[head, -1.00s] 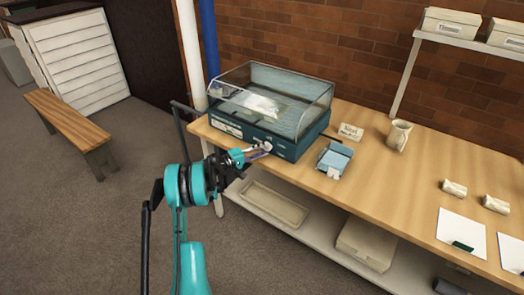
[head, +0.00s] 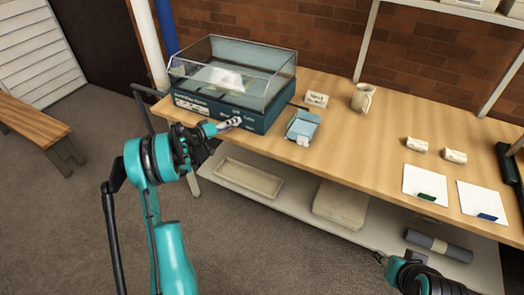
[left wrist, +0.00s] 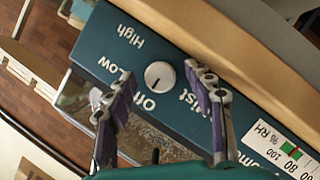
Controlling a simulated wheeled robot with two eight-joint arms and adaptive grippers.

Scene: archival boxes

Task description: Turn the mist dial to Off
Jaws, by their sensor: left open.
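The mist dial (left wrist: 160,75) is a round white knob on the dark teal front panel of the humidity case (head: 240,112). In the left wrist view the panel appears upside down, with High, Low, Off and Mist printed around the knob. A small dark mark on the knob's lower part seems to face Off, but it is too small to be sure. My left gripper (left wrist: 160,92) is open, its fingertips on either side of the knob, with no clear contact. In the head view my left gripper (head: 232,123) hides the dial. My right gripper (head: 381,257) is partly in view at lower right.
White cards (head: 425,184) lie farther right. A lower shelf holds a tray (head: 248,179) and a box (head: 341,207).

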